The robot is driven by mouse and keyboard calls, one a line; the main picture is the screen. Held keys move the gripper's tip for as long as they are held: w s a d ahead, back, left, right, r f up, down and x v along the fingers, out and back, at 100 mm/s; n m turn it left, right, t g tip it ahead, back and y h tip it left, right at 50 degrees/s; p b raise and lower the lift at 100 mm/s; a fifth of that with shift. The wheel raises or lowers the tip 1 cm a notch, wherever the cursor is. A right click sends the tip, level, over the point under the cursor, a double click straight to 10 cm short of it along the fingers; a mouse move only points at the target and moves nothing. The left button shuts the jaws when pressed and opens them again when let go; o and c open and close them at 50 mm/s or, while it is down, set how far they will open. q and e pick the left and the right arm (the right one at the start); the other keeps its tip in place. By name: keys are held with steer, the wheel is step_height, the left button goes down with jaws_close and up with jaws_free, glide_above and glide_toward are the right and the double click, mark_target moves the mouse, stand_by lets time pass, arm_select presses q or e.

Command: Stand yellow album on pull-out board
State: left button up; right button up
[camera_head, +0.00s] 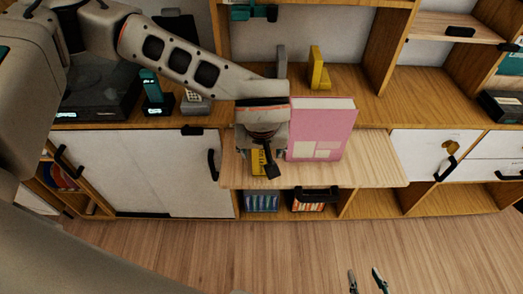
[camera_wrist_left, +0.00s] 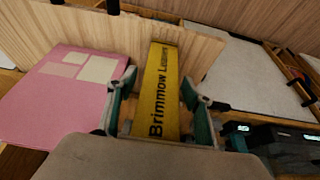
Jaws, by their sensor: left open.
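The yellow album (camera_head: 258,163) is on the pale pull-out board (camera_head: 375,172), mostly hidden by my left gripper (camera_head: 264,166) in the head view. In the left wrist view its yellow spine (camera_wrist_left: 158,90), with dark lettering, lies between the two fingers of my left gripper (camera_wrist_left: 157,88). Those fingers are open, one on each side of the spine, and a gap shows on at least one side. The board (camera_wrist_left: 205,50) also shows behind the spine. My right gripper (camera_head: 366,281) shows only its two spread fingertips at the bottom of the head view, empty above the floor.
A large pink album (camera_head: 322,130) stands on the board just right of my left gripper. A yellow bookend (camera_head: 319,70) and a grey one (camera_head: 281,62) stand on the shelf behind. A turntable (camera_head: 100,93) and phone (camera_head: 195,102) are at left. The board's right end is clear.

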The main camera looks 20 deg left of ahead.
arm_select(q)
steer(key=v, duration=1.1)
steer(key=shift+r+p, duration=0.2)
steer(key=shift+p, duration=0.2)
steer(key=shift+s, duration=0.1)
